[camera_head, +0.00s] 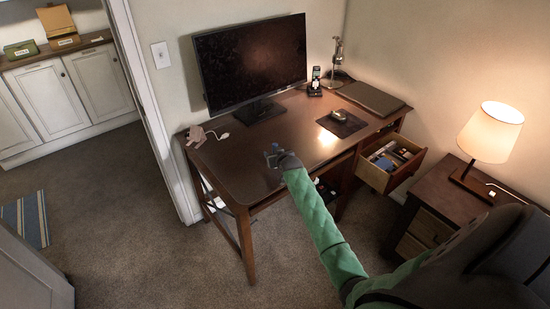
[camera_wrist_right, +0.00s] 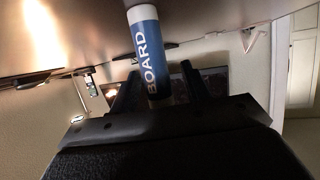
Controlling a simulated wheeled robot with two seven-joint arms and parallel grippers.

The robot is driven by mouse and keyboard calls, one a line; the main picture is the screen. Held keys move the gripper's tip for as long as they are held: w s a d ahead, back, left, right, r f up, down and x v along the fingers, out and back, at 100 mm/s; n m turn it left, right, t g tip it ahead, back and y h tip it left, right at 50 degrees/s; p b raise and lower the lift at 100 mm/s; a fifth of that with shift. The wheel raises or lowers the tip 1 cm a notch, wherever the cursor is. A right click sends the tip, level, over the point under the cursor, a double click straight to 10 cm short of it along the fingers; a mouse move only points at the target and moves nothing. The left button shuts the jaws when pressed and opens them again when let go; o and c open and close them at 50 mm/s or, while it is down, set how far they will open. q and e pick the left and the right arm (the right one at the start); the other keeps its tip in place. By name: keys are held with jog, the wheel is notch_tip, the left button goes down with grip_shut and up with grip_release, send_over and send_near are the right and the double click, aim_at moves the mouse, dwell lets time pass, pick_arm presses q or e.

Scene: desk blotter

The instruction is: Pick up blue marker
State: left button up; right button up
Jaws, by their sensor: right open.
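The blue marker (camera_wrist_right: 145,50) shows large in the right wrist view, with a white end and the word BOARD along its blue body. Its lower end reaches between the two fingers of my right gripper (camera_wrist_right: 160,90), which are spread apart with a visible gap on the right side. Whether the left finger touches it I cannot tell. In the head view my right gripper (camera_head: 271,156) is over the front part of the brown desk (camera_head: 235,165). The marker is too small there to make out clearly. My left gripper is not in view.
A monitor (camera_head: 252,62) stands at the back of the desk. A mouse (camera_head: 338,115), a closed laptop (camera_head: 370,98) and a phone on a stand (camera_head: 315,83) are to the right. An open drawer (camera_head: 373,176) juts out at front right. A lit lamp (camera_head: 492,132) stands beyond it.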

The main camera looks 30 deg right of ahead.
jog(key=shift+w+f, duration=0.1)
jog(key=shift+w, duration=0.05)
grip_shut()
dwell(0.4)
